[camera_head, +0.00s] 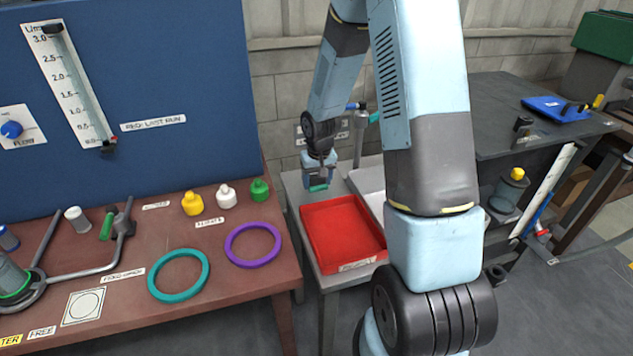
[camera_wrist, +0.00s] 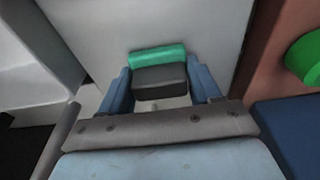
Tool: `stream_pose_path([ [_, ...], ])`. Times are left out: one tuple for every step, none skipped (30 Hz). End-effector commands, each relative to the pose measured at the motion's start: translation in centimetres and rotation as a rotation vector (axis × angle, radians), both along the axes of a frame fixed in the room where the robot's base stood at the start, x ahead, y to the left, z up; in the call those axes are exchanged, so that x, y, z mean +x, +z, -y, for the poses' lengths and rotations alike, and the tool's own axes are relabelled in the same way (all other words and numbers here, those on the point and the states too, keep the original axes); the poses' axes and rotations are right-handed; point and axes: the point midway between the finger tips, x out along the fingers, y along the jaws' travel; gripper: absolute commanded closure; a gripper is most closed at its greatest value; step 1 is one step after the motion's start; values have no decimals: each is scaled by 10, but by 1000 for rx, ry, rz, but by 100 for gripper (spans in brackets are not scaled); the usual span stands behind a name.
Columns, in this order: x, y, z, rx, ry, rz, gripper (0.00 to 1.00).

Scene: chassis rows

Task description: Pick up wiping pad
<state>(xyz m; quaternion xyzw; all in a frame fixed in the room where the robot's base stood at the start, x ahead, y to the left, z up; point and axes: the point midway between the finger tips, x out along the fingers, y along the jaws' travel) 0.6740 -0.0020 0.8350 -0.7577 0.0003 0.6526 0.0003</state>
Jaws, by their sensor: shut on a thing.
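The wiping pad (camera_wrist: 159,80) is a dark grey block with a green strip along its far side. In the wrist view it sits between the two blue fingers of my gripper (camera_wrist: 162,92), which is shut on it. In the head view my gripper (camera_head: 318,184) hangs at the end of the arm, behind the red tray, over the pale grey table. A bit of the pad's green (camera_head: 319,187) shows at the fingertips there. I cannot tell whether the pad touches the table surface.
A red tray (camera_head: 318,214) stands on the grey table in front of my gripper. The brown bench (camera_head: 220,284) at left carries rings, capped bottles and a blue panel (camera_head: 175,75). A dark workbench (camera_head: 520,100) stands at right. A blue-handled fixture (camera_head: 360,128) rises just behind my gripper.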

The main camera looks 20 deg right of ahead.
Motion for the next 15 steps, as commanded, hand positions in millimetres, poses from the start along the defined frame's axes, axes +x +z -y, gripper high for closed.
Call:
stream_pose_path([
  [0,3,0,0,0,2,67],
  [1,5,0,0,-1,2,67],
  [1,9,0,0,0,2,67],
  [1,13,0,0,0,3,67],
  [1,17,0,0,0,4,67],
  [1,23,1,-1,0,4,67],
  [1,28,1,-1,0,5,67],
  [1,34,1,-1,-1,6,67],
  [-6,38,3,-1,-3,3,67],
  [-9,43,4,-1,-2,4,67],
  [-13,47,6,-1,-1,4,67],
  [-18,54,8,-1,-2,5,67],
  [-22,59,10,-1,-3,4,67],
  [-26,64,11,-1,-3,4,67],
  [-31,70,13,-1,-2,4,67],
])
